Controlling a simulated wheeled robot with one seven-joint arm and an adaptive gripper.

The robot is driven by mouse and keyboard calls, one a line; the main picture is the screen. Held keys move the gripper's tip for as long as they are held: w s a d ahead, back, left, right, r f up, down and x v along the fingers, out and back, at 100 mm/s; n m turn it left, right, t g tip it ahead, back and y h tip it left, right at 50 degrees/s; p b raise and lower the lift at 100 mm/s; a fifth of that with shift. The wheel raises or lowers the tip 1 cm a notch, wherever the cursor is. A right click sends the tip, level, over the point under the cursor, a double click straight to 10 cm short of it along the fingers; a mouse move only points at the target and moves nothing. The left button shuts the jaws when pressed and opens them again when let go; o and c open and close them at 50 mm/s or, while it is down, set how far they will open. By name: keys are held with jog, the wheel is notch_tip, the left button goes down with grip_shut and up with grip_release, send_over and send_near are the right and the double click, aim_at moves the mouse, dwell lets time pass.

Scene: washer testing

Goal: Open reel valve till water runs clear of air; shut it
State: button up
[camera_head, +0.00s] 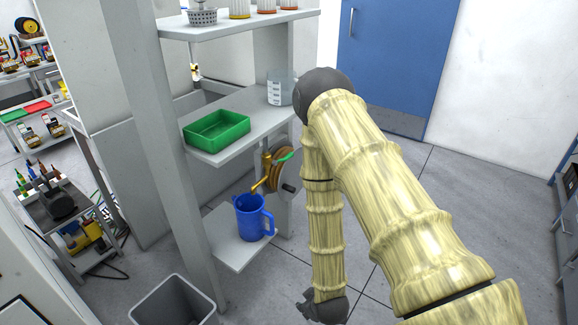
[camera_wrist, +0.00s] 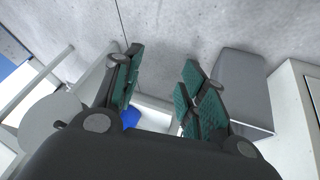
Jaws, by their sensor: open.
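The hose reel (camera_head: 281,170) is mounted under the middle shelf in the head view, with orange-brown coils, a green piece and a dark knob at its lower right. A brass valve or spout (camera_head: 263,183) sits at its left, above a blue jug (camera_head: 251,218). Whether the valve is open and whether water flows is too small to tell. In the wrist view, part of the blue jug (camera_wrist: 130,117) shows beyond my fingers. My gripper (camera_wrist: 163,58) is open with nothing between its teal pads. In the head view, my arm's dark end hangs low, right of the jug and apart from it.
A green tray (camera_head: 217,131) and a clear beaker (camera_head: 281,88) stand on the middle shelf. The jug's low shelf (camera_head: 232,250) is a nearby edge. A grey bin (camera_head: 174,302) stands at lower left, also in the wrist view (camera_wrist: 242,85). Floor before the blue door (camera_head: 390,55) is clear.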

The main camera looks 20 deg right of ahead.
jog(key=w+d+r+n+t+b, duration=0.1)
jog(key=w+n+t, duration=0.1)
jog(key=w, duration=0.5)
jog(key=w+d+r+n+t+b, duration=0.1)
jog(key=w+r+t+b, duration=0.1)
jog(key=w, duration=0.4)
jog(key=n+t+h+b, duration=0.3)
jog(key=n+t+b, duration=0.4)
jog(key=t, duration=0.2)
send_near(289, 157)
jog(key=x, duration=0.7)
jog(key=f+x, duration=0.1)
jog(key=x, duration=0.3)
jog(key=shift+w+d, duration=0.2)
grip_shut()
